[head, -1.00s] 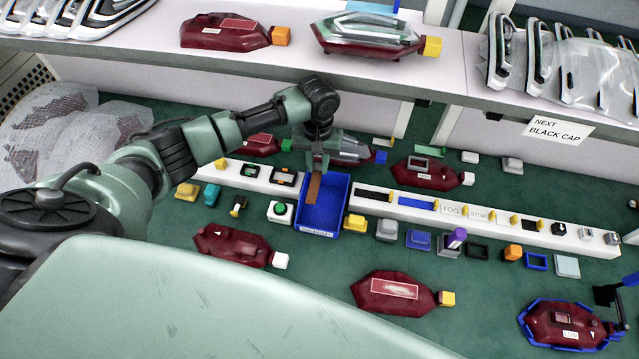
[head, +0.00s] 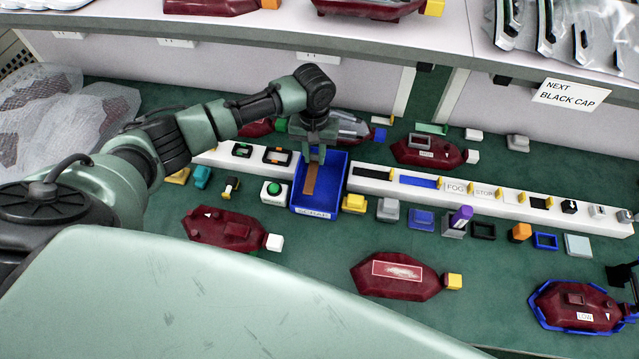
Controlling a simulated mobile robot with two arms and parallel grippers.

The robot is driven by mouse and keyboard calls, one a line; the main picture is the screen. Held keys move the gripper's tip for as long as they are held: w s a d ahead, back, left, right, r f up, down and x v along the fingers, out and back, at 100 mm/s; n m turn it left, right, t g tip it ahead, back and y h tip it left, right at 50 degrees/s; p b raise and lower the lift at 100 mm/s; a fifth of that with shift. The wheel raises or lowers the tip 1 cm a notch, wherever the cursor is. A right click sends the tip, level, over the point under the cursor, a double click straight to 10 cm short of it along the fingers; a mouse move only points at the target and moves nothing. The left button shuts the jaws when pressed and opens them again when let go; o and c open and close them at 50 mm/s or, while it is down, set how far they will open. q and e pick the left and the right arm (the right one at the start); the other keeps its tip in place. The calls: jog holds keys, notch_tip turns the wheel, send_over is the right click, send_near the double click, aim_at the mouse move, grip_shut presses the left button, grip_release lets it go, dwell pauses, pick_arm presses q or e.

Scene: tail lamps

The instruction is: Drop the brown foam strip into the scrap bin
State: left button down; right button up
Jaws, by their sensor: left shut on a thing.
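The brown foam strip (head: 310,180) hangs down from my left gripper (head: 316,158). The gripper points down and is shut on the strip's upper end. The blue scrap bin (head: 337,182), with a white label on its front, is right below and behind the strip in the head view. The strip shows against the bin's inside, within its rim. I cannot tell whether its lower end touches the bin floor. The gripper hides part of the bin's far edge. My right gripper is not in view.
A white rail (head: 372,184) with small parts runs on both sides of the bin. A green button box (head: 273,192) stands left of it and a yellow block (head: 354,203) right. Dark red lamps (head: 407,274) lie around on the green table. A shelf (head: 390,38) runs behind.

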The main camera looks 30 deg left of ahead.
pick_arm(q)
jog(key=c, duration=1.1)
grip_release()
jog(key=shift+c, duration=0.2)
jog(key=shift+r, duration=0.1)
jog(key=shift+r, duration=0.35)
notch_tip(320, 180, up, 7)
jog(key=shift+f+b, duration=0.1)
jog(key=shift+b, duration=0.5)
